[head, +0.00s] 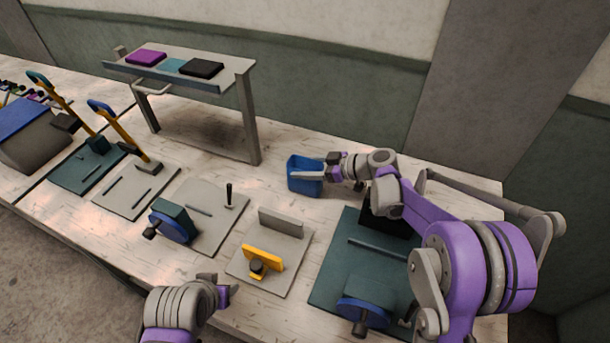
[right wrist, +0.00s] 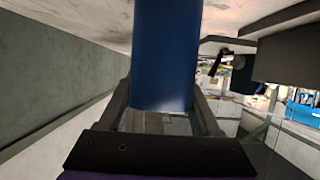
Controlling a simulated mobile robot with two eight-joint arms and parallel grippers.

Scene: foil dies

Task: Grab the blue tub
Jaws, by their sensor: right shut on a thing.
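The blue tub (head: 303,177) is an open-topped container at the back of the bench, right of the shelf stand's leg. My right gripper (head: 322,176) reaches it from the right and is shut on it. In the right wrist view the tub's blue wall (right wrist: 166,55) stands between the two fingers (right wrist: 164,112). Whether the tub touches the bench is hard to tell. My left gripper (head: 228,292) is low in the head view, over the bench's front edge, apart from the tub; its jaws are too unclear to read.
A shelf stand (head: 240,80) with purple, teal and black blocks stands behind. Several plates with fixtures line the front: a yellow clamp (head: 262,258), a teal vise (head: 172,222) and a dark teal plate (head: 335,262) below my right arm. Yellow-handled levers (head: 125,130) stand at left.

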